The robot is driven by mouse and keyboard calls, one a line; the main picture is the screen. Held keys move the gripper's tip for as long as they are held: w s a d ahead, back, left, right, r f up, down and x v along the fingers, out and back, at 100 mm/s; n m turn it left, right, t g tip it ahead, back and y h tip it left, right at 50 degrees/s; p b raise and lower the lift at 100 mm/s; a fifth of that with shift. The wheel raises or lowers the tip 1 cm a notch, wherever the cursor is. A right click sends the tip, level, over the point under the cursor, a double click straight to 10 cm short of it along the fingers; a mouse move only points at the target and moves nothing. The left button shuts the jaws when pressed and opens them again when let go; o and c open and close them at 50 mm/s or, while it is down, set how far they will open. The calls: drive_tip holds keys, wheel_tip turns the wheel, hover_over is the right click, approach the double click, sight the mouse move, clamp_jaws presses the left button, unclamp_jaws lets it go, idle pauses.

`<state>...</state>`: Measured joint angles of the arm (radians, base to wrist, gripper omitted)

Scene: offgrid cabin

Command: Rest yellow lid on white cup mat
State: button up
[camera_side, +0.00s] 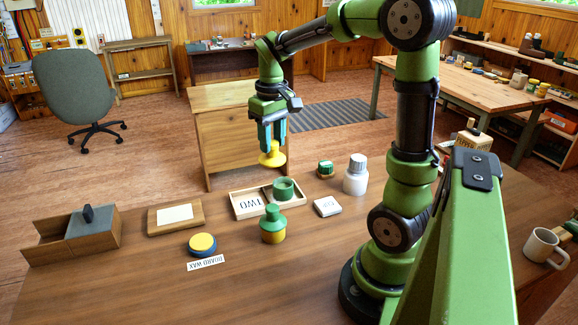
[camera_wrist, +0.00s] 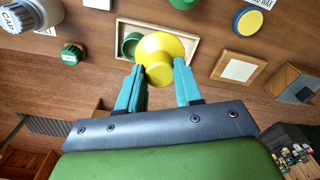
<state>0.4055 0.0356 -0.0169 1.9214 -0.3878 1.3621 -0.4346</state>
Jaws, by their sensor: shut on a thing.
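My gripper (camera_side: 272,146) is shut on the yellow lid (camera_side: 272,158), which hangs in the air beyond the far side of the table. In the wrist view the lid (camera_wrist: 166,52) is a round yellow flanged disc with a knob between my two teal fingertips (camera_wrist: 158,70). A small white square pad (camera_side: 327,206) with faint dark lettering lies flat on the table, right of the wooden tray; it looks like the white cup mat. Its top appears bare. The lid is apart from it, higher and to its left in the side view.
The wooden tray (camera_side: 238,194) holds a card reading TWO and a green cup (camera_side: 283,188). A green-topped yellow jar (camera_side: 272,225) stands in front. A white bottle (camera_side: 356,175) and small green jar (camera_side: 325,169) stand behind the pad. A board-wax tin (camera_side: 202,244) sits left.

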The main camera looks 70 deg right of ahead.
drive_tip(key=s+d+m, duration=0.1)
drive_tip(key=s+d, duration=0.6)
drive_tip(key=s, duration=0.5)
drive_tip(key=shift+s+d+f+m, duration=0.25)
drive_tip(key=shift+d+f+m, duration=0.15)
drive_tip(key=shift+f, duration=6.45)
drive_tip(key=shift+f, duration=0.55)
drive_tip(key=o, duration=1.2)
drive_tip(key=shift+o, duration=0.4)
